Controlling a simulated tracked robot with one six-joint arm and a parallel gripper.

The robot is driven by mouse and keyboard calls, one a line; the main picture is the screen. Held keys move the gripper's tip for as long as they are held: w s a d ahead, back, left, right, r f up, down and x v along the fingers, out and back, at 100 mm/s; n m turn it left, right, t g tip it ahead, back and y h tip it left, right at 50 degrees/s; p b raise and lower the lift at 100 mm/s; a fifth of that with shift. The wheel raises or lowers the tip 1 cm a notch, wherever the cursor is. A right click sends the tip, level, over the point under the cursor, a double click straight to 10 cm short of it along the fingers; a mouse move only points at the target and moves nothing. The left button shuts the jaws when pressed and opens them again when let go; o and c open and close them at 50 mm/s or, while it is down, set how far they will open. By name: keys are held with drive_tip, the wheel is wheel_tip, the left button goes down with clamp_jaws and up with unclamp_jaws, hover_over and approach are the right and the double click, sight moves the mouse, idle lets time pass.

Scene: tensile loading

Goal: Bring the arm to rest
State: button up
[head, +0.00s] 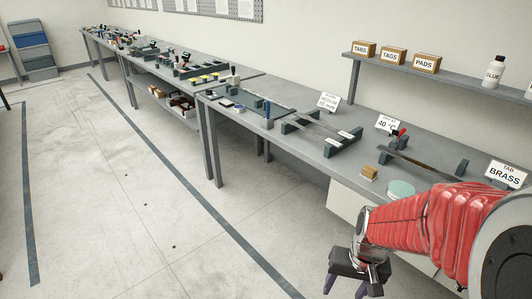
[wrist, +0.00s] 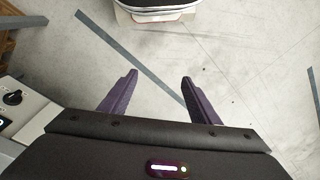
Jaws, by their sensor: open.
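My arm (head: 425,230) with its red ribbed sleeve reaches in from the lower right of the head view, in front of the near end of the workbench. My gripper (head: 345,287) hangs at its end, pointing down over the floor. In the wrist view my gripper (wrist: 159,77) has its two purple fingers apart, with only bare floor between them. It holds nothing.
A shelf (head: 440,70) holds boxes and a glue bottle (head: 494,72). The floor left of the bench is clear.

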drive_tip(key=s+a+r+n+t, duration=0.1)
drive_tip(key=s+a+r+t, duration=0.1)
drive_tip(key=r, duration=0.8)
drive_tip(key=s+a+r+n+t, duration=0.1)
drive_tip(key=s+a+r+t, duration=0.1)
drive_tip(key=r, duration=0.7)
drive_tip(key=s+t, duration=0.1)
drive_tip(key=s, duration=0.1)
drive_tip(key=shift+s+r+h, duration=0.4)
